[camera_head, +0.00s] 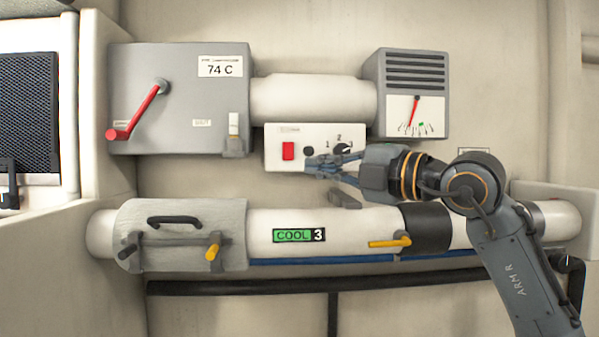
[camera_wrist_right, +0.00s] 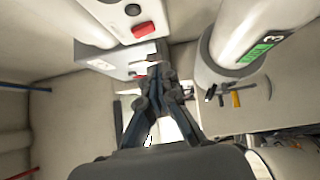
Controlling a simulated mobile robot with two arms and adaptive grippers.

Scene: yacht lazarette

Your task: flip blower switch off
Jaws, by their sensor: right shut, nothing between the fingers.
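The white control panel (camera_head: 272,133) is on the wall between the grey box and the vent unit. It carries a red rocker switch (camera_head: 288,151), a small black knob and a numbered dial (camera_head: 343,148). The red switch also shows in the right wrist view (camera_wrist_right: 143,30). I cannot tell which way it is tipped. My right gripper (camera_head: 313,164) is shut and empty, its fingertips pointing left, in front of the panel's lower part. In the head view the tips are just right of and below the red switch, with a visible gap. My left gripper is not in view.
A grey box (camera_head: 183,110) with a red lever (camera_head: 138,110) and a 74 C label is at left. A gauge unit (camera_head: 415,95) is at upper right. Below runs a white pipe (camera_head: 262,220) with a COOL 3 label and a yellow handle (camera_head: 390,242).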

